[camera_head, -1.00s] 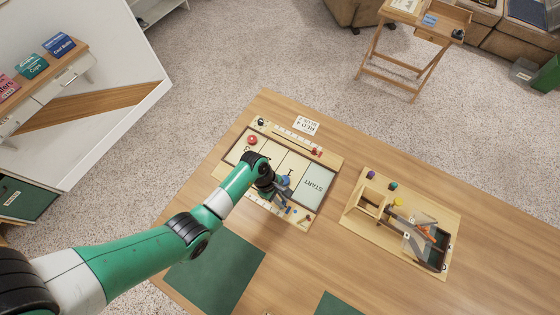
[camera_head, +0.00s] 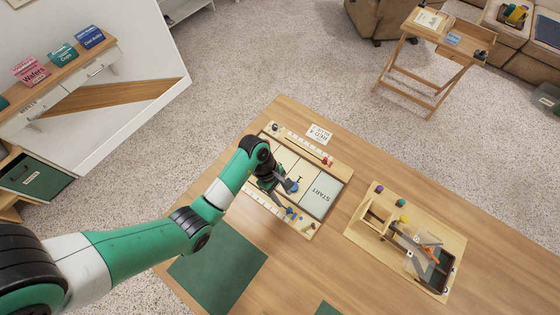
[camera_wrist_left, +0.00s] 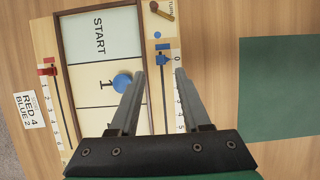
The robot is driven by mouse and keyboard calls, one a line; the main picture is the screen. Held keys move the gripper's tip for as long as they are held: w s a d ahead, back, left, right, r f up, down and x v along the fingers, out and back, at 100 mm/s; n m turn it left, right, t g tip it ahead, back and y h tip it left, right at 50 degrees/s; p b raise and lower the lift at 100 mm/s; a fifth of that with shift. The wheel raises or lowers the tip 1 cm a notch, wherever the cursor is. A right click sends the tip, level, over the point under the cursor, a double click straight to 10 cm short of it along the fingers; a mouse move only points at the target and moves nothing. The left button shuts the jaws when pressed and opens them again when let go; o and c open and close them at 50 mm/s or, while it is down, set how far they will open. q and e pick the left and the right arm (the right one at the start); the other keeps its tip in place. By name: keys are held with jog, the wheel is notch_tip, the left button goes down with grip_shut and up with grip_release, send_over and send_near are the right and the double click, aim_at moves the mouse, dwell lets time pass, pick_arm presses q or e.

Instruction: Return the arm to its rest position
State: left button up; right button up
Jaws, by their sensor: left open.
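My left arm comes in from the left, and its gripper (camera_head: 281,190) is over the game board (camera_head: 345,170) on the wooden table. In the left wrist view its two fingers (camera_wrist_left: 160,74) are apart with nothing between them. A round blue piece (camera_wrist_left: 122,81) lies on the board beside the left finger, apart from the gap. It also shows in the head view (camera_head: 291,186). A blue slider (camera_wrist_left: 162,59) sits on the numbered scale just beyond the fingertips. A red slider (camera_wrist_left: 47,70) is on the opposite scale. My right gripper is not in view.
A wooden tray (camera_head: 360,232) with small coloured pieces stands right of the board. A score card (camera_head: 319,135) lies behind the board. A green mat (camera_head: 222,262) lies at the front left. A folding side table (camera_head: 437,58) stands beyond the table.

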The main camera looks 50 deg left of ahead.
pick_arm(q)
jog(key=v, duration=0.3)
dwell(0.5)
